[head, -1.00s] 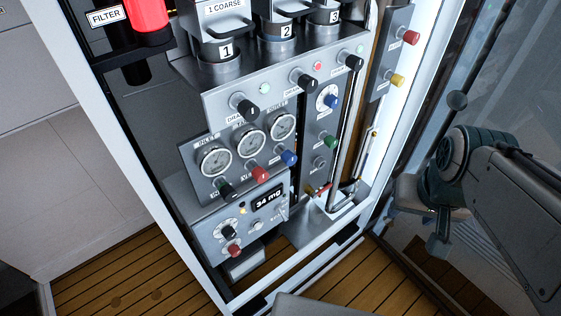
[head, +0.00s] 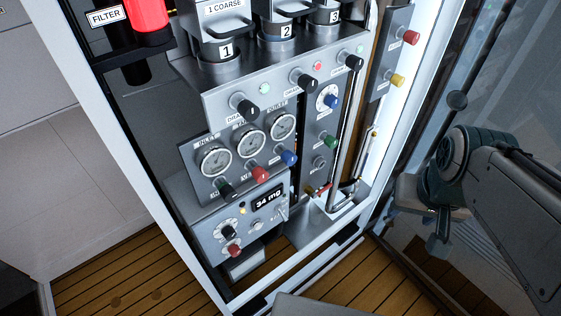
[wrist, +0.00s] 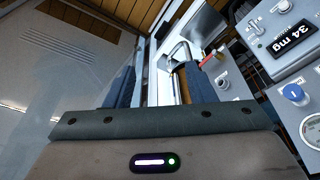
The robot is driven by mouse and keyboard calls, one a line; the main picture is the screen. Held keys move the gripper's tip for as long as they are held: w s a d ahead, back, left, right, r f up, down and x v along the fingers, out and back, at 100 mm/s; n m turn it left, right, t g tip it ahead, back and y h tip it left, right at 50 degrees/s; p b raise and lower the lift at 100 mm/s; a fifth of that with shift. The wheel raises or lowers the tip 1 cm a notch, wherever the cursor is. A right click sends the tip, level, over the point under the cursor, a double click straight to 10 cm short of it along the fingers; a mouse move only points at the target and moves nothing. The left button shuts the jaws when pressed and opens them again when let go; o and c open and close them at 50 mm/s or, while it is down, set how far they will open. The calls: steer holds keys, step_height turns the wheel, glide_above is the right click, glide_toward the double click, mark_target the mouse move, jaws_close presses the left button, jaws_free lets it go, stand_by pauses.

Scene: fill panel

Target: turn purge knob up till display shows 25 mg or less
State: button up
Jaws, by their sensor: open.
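The display (head: 268,199) reads 34 mg on the lower grey box in the head view. It also reads 34 mg in the wrist view (wrist: 292,40). A black knob (head: 228,233) and a red knob (head: 234,250) stand left of and below the display. I cannot read which knob is labelled purge. My gripper (head: 438,235) is at the right in the head view, well apart from the panel. In the wrist view my gripper (wrist: 160,88) has its two blue-grey fingers spread, with nothing between them.
Gauges (head: 216,162) with black, red and blue knobs sit above the display box. A green knob (head: 328,142) and a metal pipe (head: 346,135) are to its right. The white cabinet frame (head: 160,200) borders the panel. Wooden floor lies in front.

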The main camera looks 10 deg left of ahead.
steer(key=a+f+m+g+y+b, duration=0.1)
steer(key=a+f+m+g+y, duration=0.25)
steer(key=a+y, duration=0.3)
steer(key=m+t+y+b, duration=0.2)
steer(key=m+t+y, duration=0.6)
steer(key=m+t, duration=0.45)
glide_toward(335, 104)
steer(key=shift+g, duration=0.4)
steer(key=p+x, duration=0.1)
steer(key=x, duration=0.8)
steer(key=shift+w+r+p, duration=0.15)
steer(key=shift+w+p, duration=0.15)
steer(key=shift+p, duration=0.1)
